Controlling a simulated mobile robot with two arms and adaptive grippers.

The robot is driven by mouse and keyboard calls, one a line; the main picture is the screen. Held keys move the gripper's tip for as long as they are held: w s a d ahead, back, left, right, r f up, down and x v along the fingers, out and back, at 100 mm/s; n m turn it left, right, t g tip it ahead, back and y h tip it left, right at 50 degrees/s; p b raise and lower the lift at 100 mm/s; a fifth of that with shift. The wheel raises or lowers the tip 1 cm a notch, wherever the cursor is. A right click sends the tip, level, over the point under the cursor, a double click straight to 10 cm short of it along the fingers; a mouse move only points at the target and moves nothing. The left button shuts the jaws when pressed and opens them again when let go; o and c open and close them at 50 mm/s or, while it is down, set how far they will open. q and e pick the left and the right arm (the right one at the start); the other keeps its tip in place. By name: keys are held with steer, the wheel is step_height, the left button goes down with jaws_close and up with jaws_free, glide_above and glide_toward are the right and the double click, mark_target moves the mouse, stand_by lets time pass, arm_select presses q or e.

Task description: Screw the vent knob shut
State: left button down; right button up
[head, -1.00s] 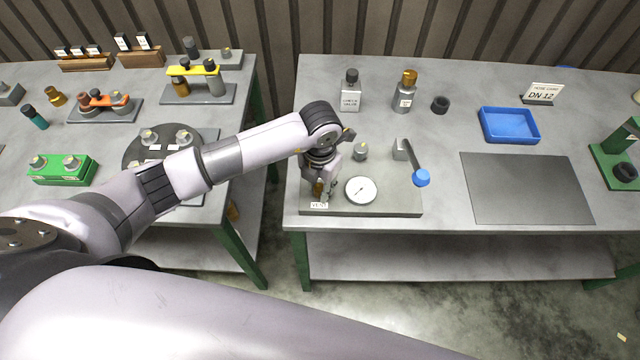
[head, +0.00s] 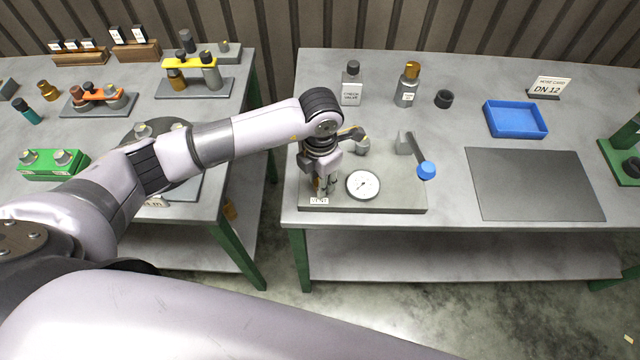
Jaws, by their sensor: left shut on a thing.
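My left gripper (head: 324,186) points down at the front left of the grey base plate (head: 405,200) on the right-hand table. It is shut on the vent knob, which its fingers mostly hide. A small white label (head: 319,201) lies just in front of the fingers. A round white gauge (head: 363,185) sits on the plate right beside the gripper. A lever with a blue end (head: 426,169) stands at the plate's right. My right gripper is not in view.
A check valve (head: 351,90), a bottle with a gold top (head: 407,88) and a dark ring (head: 444,99) stand behind the plate. A blue tray (head: 516,134) and a dark mat (head: 534,184) lie to the right. A second table with several fixtures is at left.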

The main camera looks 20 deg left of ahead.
arm_select(q)
steer(key=m+b, duration=0.3)
steer(key=b, duration=0.2)
steer(key=m+b, duration=0.4)
steer(key=b, duration=0.1)
steer(key=shift+f+m, duration=0.2)
steer(key=shift+m, duration=0.1)
steer(key=shift+r+m+b, duration=0.2)
steer(key=shift+m+b, duration=0.8)
steer(key=shift+b, duration=0.2)
steer(key=c, duration=1.3)
jaws_free()
step_height(320, 180, up, 12)
steer(key=shift+r, duration=0.1)
